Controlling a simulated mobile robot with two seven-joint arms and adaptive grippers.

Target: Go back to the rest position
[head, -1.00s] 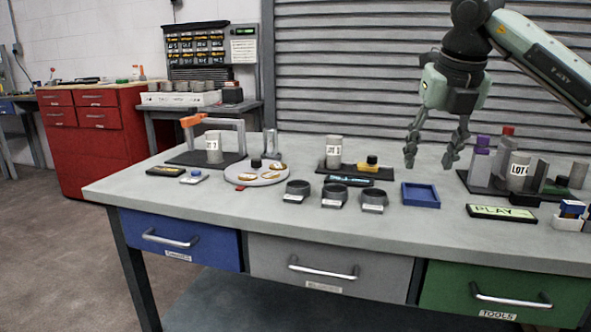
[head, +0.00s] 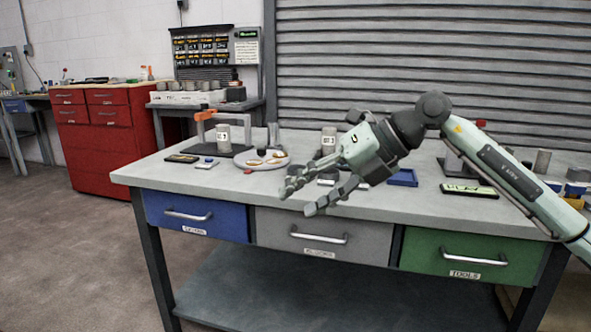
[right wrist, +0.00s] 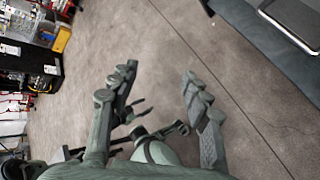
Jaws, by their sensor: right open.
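My right gripper (head: 302,198) is open and empty. In the head view its arm comes in from the right and the fingers point left and down, in front of the workbench (head: 140,174) near its front edge. In the right wrist view the two fingers (right wrist: 165,95) are spread apart with only the floor showing between them. The gripper and forearm hide part of the bench top. My left gripper is not in the head view.
The bench has a blue drawer (head: 165,208), a grey drawer (head: 270,228) and a green drawer (head: 420,245), all shut. A round tray (head: 245,163), a blue square tray (head: 404,178) and a PLAY plate (head: 468,190) lie on top. A red cabinet (head: 90,160) stands behind left.

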